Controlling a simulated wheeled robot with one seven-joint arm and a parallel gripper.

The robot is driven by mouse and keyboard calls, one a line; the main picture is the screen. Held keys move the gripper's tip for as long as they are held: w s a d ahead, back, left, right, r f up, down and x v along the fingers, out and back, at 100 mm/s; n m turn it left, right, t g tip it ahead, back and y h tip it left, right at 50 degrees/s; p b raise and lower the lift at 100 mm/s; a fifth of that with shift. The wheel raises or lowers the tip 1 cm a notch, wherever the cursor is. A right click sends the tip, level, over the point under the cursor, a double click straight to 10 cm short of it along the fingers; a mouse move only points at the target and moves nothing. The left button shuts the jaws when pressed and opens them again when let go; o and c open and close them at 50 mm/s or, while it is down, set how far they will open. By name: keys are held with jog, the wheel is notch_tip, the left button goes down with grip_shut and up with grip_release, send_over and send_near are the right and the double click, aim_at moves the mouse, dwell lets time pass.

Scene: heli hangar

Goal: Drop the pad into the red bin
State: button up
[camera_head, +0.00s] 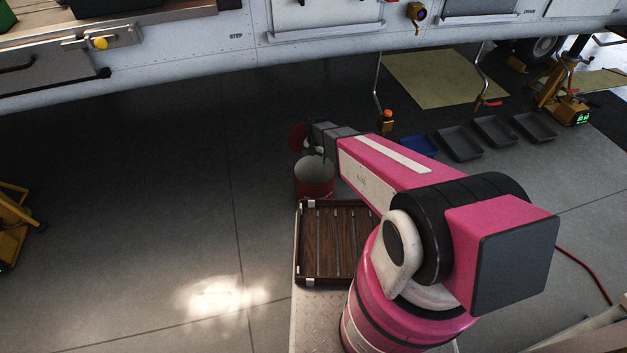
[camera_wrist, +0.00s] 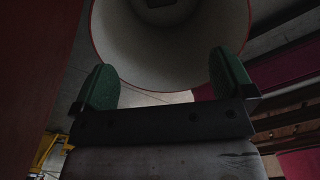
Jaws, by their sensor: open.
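The red bin (camera_head: 314,190) stands open at the far end of the wooden slatted tray, its pale inside facing up. In the wrist view the bin (camera_wrist: 175,50) shows as a wide pale opening with a thin red rim, beyond my fingers. My gripper (camera_wrist: 164,68) is open, its two green-faced fingers apart with nothing between them. In the head view my gripper (camera_head: 310,146) is small and partly hidden by my arm, just above the bin. A round greyish shape (camera_wrist: 163,8) shows deep in the bin; I cannot tell if it is the pad or the bottom.
A red lid-like disc (camera_head: 298,137) is up behind the bin. The wooden tray (camera_head: 301,240) looks empty where visible, partly hidden by my arm. Several dark trays (camera_head: 493,131) and a blue tray (camera_head: 420,145) lie on the floor at right.

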notch_tip(320, 180, up, 6)
dwell(0.6)
jog(key=s+d+r+m, duration=1.8)
jog(key=d+r+m, duration=0.1)
jog(key=m, duration=1.1)
jog(key=shift+s+r, duration=0.4)
jog(key=shift+r, duration=0.35)
